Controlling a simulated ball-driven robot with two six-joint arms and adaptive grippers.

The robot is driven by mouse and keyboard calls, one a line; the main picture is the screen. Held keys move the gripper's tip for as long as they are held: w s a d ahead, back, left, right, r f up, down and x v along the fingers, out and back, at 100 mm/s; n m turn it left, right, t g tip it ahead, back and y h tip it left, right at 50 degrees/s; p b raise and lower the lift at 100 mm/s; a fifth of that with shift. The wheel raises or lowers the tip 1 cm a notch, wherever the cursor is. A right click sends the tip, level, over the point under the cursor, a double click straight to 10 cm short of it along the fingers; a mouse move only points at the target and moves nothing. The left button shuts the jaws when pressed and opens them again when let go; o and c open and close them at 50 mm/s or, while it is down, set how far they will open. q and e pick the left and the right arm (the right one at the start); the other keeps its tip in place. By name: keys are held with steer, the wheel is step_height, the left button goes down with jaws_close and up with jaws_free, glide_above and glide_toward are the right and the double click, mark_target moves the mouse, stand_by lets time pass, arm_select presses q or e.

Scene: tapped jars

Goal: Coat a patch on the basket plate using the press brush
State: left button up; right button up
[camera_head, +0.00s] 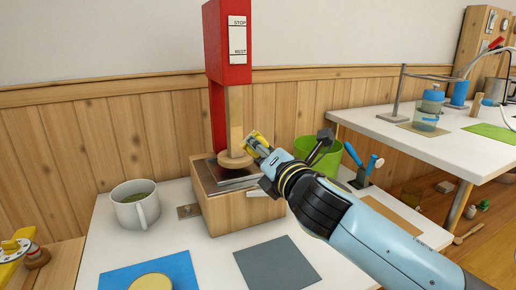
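A red press (229,50) labelled STOP and REST stands at the back. A pale wooden shaft ending in a round wooden disc (235,159) hangs below it; this may be the press brush. The disc is over a metal plate (226,178) on a wooden box; I cannot tell if they touch. I cannot say for sure which thing is the basket plate. My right gripper (258,143), with yellow fingertips, is right beside the shaft and disc. Its arm hides the box's right side. Whether its fingers grip anything is unclear. My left gripper is not in view.
A grey square (277,264) and a blue square (150,273) with a yellow disc lie in front. A green bin (320,157) stands behind my arm. A second white table (430,145) is at right.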

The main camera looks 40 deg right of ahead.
steer(key=shift+w, duration=0.1)
stand_by(0.5)
steer(key=p+x, duration=0.1)
steer(key=x, duration=0.4)
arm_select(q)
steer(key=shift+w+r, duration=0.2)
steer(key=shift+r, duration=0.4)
arm_select(e)
steer(key=shift+x, duration=0.9)
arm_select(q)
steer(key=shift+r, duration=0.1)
arm_select(e)
steer(key=shift+x, duration=0.95)
steer(key=shift+r, duration=0.1)
